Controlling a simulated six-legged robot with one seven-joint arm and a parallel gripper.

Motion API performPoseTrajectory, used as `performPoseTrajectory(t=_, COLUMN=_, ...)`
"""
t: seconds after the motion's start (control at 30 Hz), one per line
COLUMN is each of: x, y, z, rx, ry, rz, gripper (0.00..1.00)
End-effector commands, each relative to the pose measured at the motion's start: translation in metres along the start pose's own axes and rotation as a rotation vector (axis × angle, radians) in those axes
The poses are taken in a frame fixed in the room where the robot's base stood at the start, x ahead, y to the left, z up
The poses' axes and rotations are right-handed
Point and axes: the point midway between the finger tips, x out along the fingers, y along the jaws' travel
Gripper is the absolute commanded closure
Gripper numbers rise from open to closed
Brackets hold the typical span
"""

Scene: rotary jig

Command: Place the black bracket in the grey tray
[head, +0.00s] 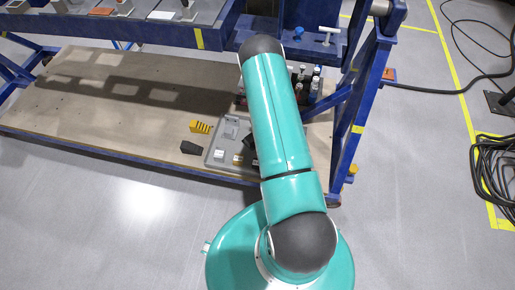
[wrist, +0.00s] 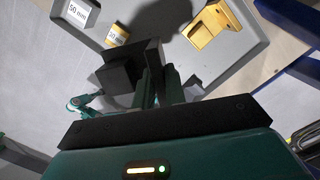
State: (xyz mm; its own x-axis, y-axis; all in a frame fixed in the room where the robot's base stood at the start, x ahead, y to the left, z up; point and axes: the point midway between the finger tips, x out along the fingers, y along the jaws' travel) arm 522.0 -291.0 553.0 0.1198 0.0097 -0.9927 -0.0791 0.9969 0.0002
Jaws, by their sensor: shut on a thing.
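The black bracket (wrist: 122,72) is between the fingers of my gripper (wrist: 160,88) in the wrist view. My gripper is shut on it, over the grey tray (wrist: 232,72). I cannot tell whether the bracket touches the tray floor. In the head view the grey tray (head: 213,160) lies on the wooden lower shelf, partly behind my teal arm. The arm hides my gripper there.
A blue frame post (head: 347,135) stands to the right.

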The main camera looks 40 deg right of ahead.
Motion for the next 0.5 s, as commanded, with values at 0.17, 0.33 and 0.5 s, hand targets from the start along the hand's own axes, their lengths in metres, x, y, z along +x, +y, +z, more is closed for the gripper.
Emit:
performPoseTrajectory(t=0.17, x=0.034, y=-0.049, z=-0.058, rx=0.482, ry=0.002, rz=-0.059, gripper=1.00)
performPoseTrajectory(t=0.33, x=0.053, y=-0.076, z=-0.100, rx=0.796, ry=0.000, rz=-0.097, gripper=1.00)
performPoseTrajectory(t=0.5, x=0.063, y=-0.085, z=-0.116, rx=0.914, ry=-0.002, rz=-0.111, gripper=1.00)
